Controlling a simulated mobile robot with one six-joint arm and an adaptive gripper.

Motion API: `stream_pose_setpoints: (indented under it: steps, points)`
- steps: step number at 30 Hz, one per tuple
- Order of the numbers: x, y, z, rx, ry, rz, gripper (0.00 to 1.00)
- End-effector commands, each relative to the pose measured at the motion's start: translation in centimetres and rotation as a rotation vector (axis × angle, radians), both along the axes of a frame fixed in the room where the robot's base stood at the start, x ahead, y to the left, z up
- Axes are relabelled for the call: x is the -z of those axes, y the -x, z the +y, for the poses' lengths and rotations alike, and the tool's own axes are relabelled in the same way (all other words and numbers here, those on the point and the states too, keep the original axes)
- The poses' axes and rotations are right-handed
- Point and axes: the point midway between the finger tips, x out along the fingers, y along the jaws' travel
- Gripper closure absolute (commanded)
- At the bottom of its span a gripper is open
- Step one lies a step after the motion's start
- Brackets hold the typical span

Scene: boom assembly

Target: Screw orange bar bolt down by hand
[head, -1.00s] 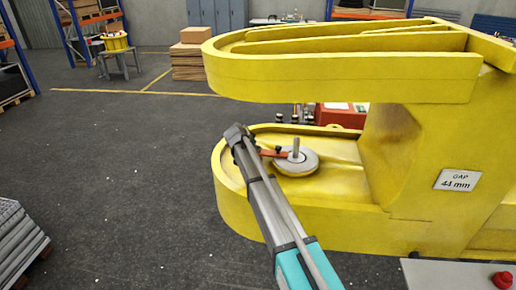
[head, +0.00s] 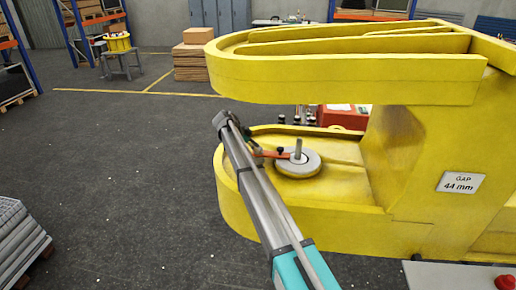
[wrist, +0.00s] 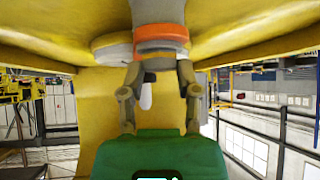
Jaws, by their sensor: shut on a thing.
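The orange bar (head: 284,154) lies across a round grey disc (head: 296,168) on the lower yellow boom plate, beside an upright grey pin (head: 298,147). My arm comes up from the bottom and covers part of the plate's left side. In the wrist view, my gripper (wrist: 158,72) has its two fingers closed in below an orange band (wrist: 160,34), with a grey piece between the tips. The bar's held end is largely hidden behind my arm in the head view. The bolt's thread cannot be seen.
The upper yellow boom plate (head: 340,85) overhangs the disc, leaving a limited gap. A "GAP 44 mm" sign (head: 461,183) is on the yellow body at right. A red box (head: 342,117) stands behind.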

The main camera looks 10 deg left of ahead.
Motion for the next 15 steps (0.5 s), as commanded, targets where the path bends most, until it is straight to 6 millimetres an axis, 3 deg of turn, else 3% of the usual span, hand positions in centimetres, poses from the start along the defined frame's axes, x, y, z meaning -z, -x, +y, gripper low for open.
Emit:
stream_pose_setpoints:
  steps: [15]
  points:
    - [-0.02, -0.38, -0.19, 0.207, 0.001, -0.003, 1.0]
